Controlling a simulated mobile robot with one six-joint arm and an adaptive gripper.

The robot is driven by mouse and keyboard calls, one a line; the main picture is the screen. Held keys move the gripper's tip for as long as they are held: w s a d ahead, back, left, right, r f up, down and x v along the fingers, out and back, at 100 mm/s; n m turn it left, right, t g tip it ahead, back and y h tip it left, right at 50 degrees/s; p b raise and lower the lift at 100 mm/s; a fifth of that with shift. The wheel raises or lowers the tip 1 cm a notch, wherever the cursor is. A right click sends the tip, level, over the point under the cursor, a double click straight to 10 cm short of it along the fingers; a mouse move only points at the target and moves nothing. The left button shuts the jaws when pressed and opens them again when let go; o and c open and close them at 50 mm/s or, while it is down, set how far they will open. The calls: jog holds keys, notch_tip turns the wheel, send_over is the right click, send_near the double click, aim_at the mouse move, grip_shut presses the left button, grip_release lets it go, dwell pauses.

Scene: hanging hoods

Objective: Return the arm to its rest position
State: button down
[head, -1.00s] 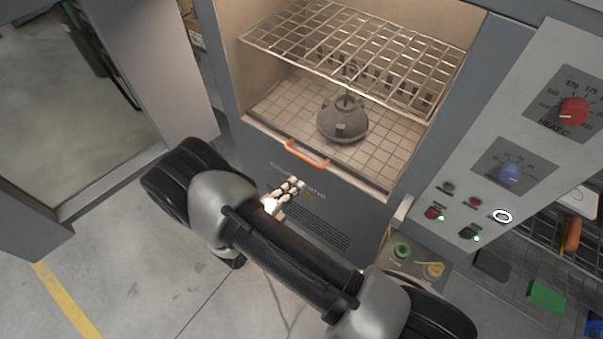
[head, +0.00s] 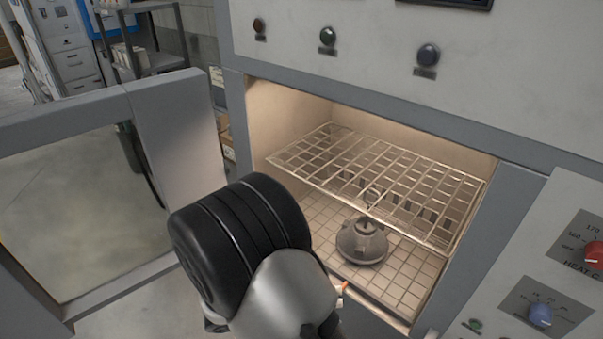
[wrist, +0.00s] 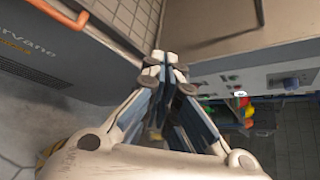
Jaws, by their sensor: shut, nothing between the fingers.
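My gripper (wrist: 165,68) shows in the wrist view with its fingertips together and nothing between them. It is close to the oven front, near the lower edge of the opening. In the head view my arm's dark, grey-capped joint covers the lower middle, and the gripper itself is hidden or out of frame there. A grey domed part with a hook on top (head: 362,240) stands on the tiled oven floor, under the wire rack, apart from my gripper.
The oven door (head: 180,130) stands open at the left. The wire rack (head: 385,180) spans the oven chamber. An orange handle (wrist: 62,16) sits on the oven's lower front. A control panel with red (head: 594,254) and blue (head: 540,315) knobs is at the right.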

jog(key=s+d+r+m+g+y, duration=0.2)
jog(key=s+d+r+m, duration=0.2)
jog(key=r+m, duration=0.3)
jog(key=s+d+r+m+g+y, duration=0.3)
jog(key=s+d+r+m, duration=0.15)
jog(key=m, duration=0.35)
jog(key=s+a+r+m+t+y, duration=0.1)
jog(key=s+r+m+t+y, duration=0.4)
jog(key=m, duration=1.2)
jog(key=s+r+y, duration=0.2)
jog(key=s+r, duration=0.1)
jog(key=r, duration=0.1)
jog(key=shift+s+r, duration=0.25)
jog(key=shift+r, duration=0.05)
jog(key=shift+a, duration=0.1)
